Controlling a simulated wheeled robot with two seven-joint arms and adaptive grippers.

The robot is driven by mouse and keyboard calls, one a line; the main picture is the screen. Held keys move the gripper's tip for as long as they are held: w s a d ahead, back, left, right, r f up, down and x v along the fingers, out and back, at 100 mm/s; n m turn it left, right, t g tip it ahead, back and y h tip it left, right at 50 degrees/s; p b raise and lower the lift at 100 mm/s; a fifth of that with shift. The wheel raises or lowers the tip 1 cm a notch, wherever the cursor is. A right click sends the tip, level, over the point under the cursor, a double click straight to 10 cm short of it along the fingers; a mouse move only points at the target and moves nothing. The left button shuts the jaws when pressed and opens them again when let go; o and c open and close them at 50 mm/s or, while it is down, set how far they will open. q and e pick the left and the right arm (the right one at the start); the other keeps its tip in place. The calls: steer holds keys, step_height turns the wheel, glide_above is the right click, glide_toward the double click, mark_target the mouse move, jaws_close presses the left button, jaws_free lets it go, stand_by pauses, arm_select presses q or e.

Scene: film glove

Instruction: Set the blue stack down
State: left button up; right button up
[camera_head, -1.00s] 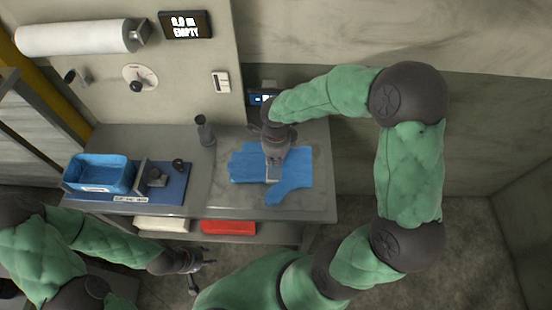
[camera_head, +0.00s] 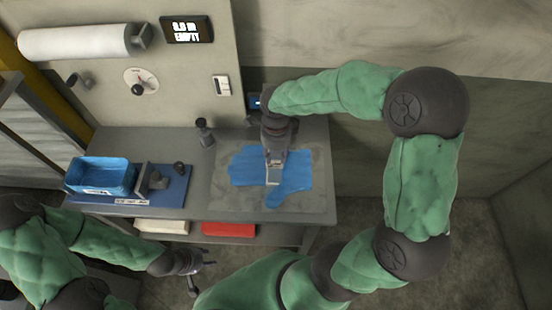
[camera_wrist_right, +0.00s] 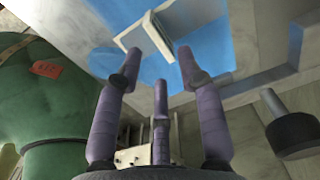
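Flat blue material (camera_head: 247,166), with an irregular outline, lies on a grey mat (camera_head: 225,198) on the bench. I cannot tell its layers apart. My right gripper (camera_head: 273,162) points down over its middle. A pale bracket-like piece (camera_head: 273,177) shows at its fingertips. In the right wrist view, the right gripper's fingers (camera_wrist_right: 160,52) stand apart below this pale piece (camera_wrist_right: 180,22), with blue (camera_wrist_right: 215,45) behind it. The fingertips look close to its edge, but contact is unclear. My left gripper (camera_head: 200,270) is empty, fingers spread, in front of the bench.
A blue bin (camera_head: 100,188) and a small fixture (camera_head: 157,181) stand on a blue board at the bench's left. A dark cylinder (camera_head: 204,132) stands behind the mat. A red item (camera_head: 228,229) and a white item (camera_head: 161,226) lie on the shelf below.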

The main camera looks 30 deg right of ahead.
step_height(320, 180, up, 7)
steer(key=p, duration=0.1)
